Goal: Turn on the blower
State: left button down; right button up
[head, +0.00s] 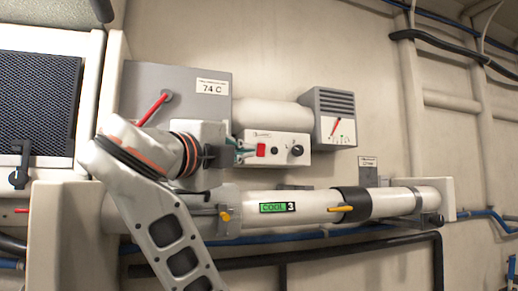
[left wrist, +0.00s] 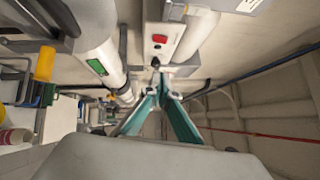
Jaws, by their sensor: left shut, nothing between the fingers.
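A white control box (head: 278,138) on the wall carries a red switch (head: 261,149) and a black knob (head: 297,150) to its right. Behind and above it is a white cylinder (head: 270,114) joined to a grey vented housing (head: 335,103), seemingly the blower. My left gripper (head: 246,152) has teal fingers and is shut and empty, just left of the red switch in the head view. In the left wrist view the closed fingertips (left wrist: 158,72) sit below the red switch (left wrist: 159,38); I cannot tell whether they touch the box. My right gripper is not in view.
A white pipe (head: 310,204) with a green "COOL 3" label (head: 277,208) and yellow handles (head: 341,208) runs below the box. A grey box (head: 160,82) marked "74 C" with a red lever (head: 152,108) is at upper left. Dark hoses (head: 437,45) run at right.

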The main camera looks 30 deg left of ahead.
pick_arm(q)
jog(key=w, duration=0.1)
send_near(261, 150)
jog(key=w+d, duration=0.3)
jog(key=d, duration=0.1)
jog(key=w+a, duration=0.1)
jog(key=w+a+r, duration=0.1)
jog(key=w+a, duration=0.1)
jog(key=shift+w+a+r, duration=0.1)
jog(key=shift+w+r, duration=0.15)
jog(key=shift+w, duration=0.15)
